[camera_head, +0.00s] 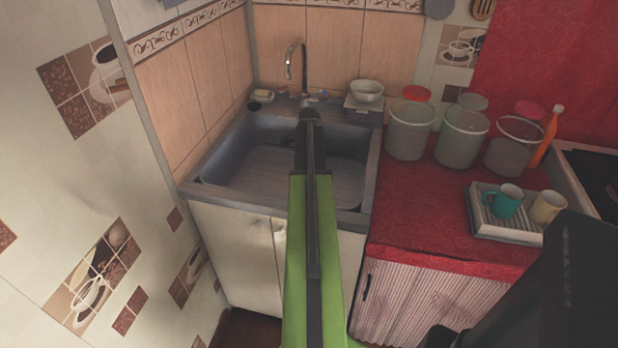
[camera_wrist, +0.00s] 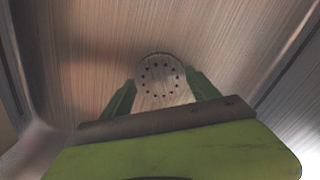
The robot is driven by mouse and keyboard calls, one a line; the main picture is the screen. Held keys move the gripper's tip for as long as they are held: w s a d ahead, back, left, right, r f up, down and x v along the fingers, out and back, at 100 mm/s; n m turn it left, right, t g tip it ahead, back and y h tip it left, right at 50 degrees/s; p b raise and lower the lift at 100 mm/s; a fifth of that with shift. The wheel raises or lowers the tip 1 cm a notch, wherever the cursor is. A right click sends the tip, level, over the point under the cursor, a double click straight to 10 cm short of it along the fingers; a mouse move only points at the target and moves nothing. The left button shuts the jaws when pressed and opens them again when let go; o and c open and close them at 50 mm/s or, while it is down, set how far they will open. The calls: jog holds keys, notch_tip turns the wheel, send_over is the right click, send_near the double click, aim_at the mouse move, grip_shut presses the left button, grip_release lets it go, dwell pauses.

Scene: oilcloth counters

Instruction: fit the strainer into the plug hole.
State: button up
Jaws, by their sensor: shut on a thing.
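The strainer (camera_wrist: 160,77) is a round, pale disc with a ring of small dark holes. In the wrist view it sits between the two dark green fingertips of my gripper (camera_wrist: 161,86), which is shut on it. The brushed metal sink floor (camera_wrist: 85,70) lies behind it. A thin dark arc shows along the strainer's far edge; I cannot tell whether this is the plug hole or shadow. The plug hole is otherwise hidden. In the head view my green arm reaches over the sink (camera_head: 237,199) and hides the strainer.
The tap (camera_head: 301,68) stands at the sink's back, with a bowl (camera_head: 367,90) at its right corner. Several clear tubs, including one nearby (camera_head: 408,135), stand on the red counter (camera_head: 415,225).

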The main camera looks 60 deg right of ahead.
jog(key=shift+f+b, duration=0.35)
jog(key=shift+s+a+f+b, duration=0.15)
jog(key=shift+s+f+b, duration=0.05)
jog(key=shift+b, duration=0.15)
dwell(0.8)
jog(key=o, duration=1.4)
jog(key=shift+r+p, duration=0.6)
jog(key=shift+p, duration=0.2)
jog(key=r+p, duration=0.2)
jog(key=shift+w+d+r, duration=0.1)
jog(key=shift+d+r, duration=0.1)
jog(key=shift+r, duration=0.1)
jog(key=shift+r+p, duration=2.1)
jog(key=shift+p, duration=0.25)
